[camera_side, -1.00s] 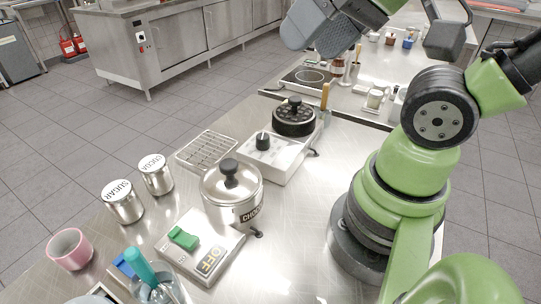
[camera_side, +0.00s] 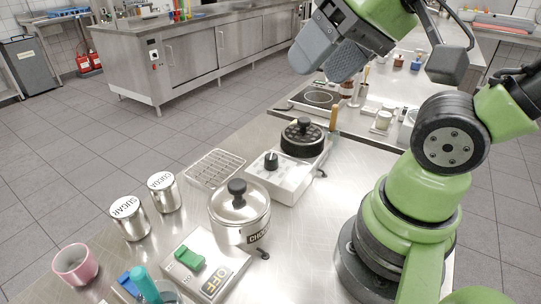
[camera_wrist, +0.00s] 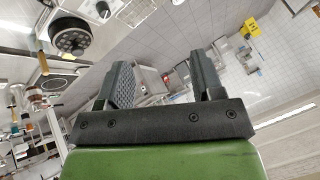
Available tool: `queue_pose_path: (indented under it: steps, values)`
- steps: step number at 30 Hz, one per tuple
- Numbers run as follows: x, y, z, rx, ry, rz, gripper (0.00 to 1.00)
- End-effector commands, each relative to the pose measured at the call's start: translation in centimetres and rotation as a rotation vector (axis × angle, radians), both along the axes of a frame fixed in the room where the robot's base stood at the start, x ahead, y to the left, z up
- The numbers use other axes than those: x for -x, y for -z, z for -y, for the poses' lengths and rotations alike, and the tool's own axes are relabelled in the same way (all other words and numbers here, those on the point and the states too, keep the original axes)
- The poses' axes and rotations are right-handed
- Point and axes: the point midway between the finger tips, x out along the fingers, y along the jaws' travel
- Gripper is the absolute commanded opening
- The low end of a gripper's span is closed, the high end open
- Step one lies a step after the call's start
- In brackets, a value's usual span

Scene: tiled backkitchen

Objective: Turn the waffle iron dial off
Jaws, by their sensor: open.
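The waffle iron (camera_side: 303,141) is a round black plate with a black knob on top, at the end of a white base. Its black dial (camera_side: 271,161) stands upright on the base with a pale pointer line; its setting is too small to read. In the wrist view the black plate (camera_wrist: 70,36) is at upper left, and the dial (camera_wrist: 103,9) is at the top edge. My gripper (camera_side: 328,54) is open and empty, raised above the counter and apart from the dial. Its two spread fingers show in the wrist view (camera_wrist: 160,78).
A lidded steel pot (camera_side: 240,208) stands just in front of the waffle iron. A wire rack (camera_side: 215,168) lies left of it. A switch box (camera_side: 207,262) with a green rocker, sugar (camera_side: 130,218) and cocoa (camera_side: 164,193) tins and a pink cup (camera_side: 75,264) are nearer.

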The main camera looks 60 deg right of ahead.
Motion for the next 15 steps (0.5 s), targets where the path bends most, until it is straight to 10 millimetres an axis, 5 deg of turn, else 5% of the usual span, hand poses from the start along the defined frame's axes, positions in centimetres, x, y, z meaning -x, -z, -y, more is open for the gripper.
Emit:
queue_pose_path:
  steps: [8,15]
  values:
    - [-5.7,2.3,2.7,-0.156,0.448,-0.253,0.61]
    - [-11.0,8.0,6.4,-0.278,0.973,-0.466,0.61]
